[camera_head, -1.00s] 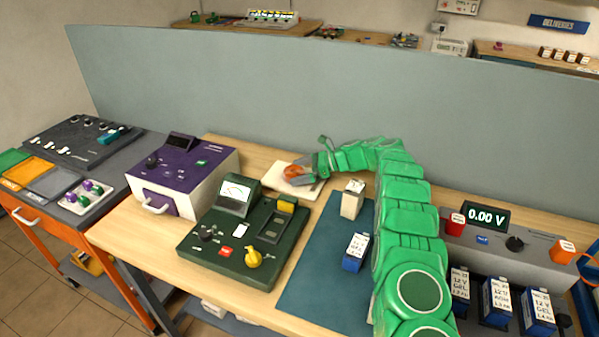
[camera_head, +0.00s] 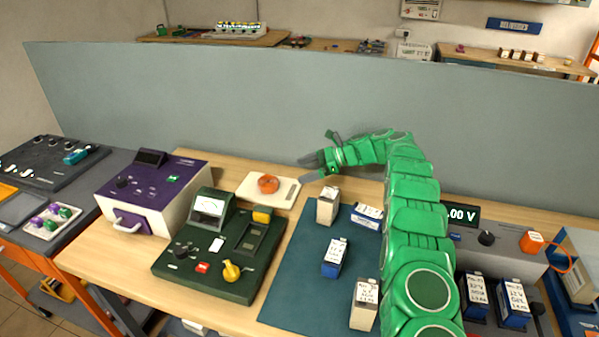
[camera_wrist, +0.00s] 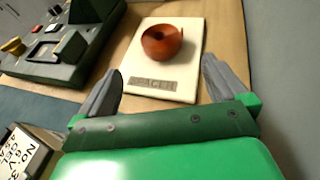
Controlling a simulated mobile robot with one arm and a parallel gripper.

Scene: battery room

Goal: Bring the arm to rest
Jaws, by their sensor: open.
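My green arm rises at the right of the head view and bends left over the bench. My gripper (camera_head: 313,168) is open and empty, its grey fingers apart, just right of a white board (camera_head: 284,192). An orange-brown ring-shaped piece (camera_head: 268,184) sits on that board. In the wrist view my gripper (camera_wrist: 165,88) has its fingers spread wide, with the board (camera_wrist: 185,78) and the ring piece (camera_wrist: 162,43) beyond them. The board has a dark label that seems to read "SPACER". Nothing is between the fingers.
A teal mat (camera_head: 300,270) carries several white and blue batteries close left of my arm. A dark green tester (camera_head: 215,260) and a purple device (camera_head: 150,195) stand further left. A grey partition (camera_head: 250,100) rises behind the bench. A display unit (camera_head: 505,255) is at the right.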

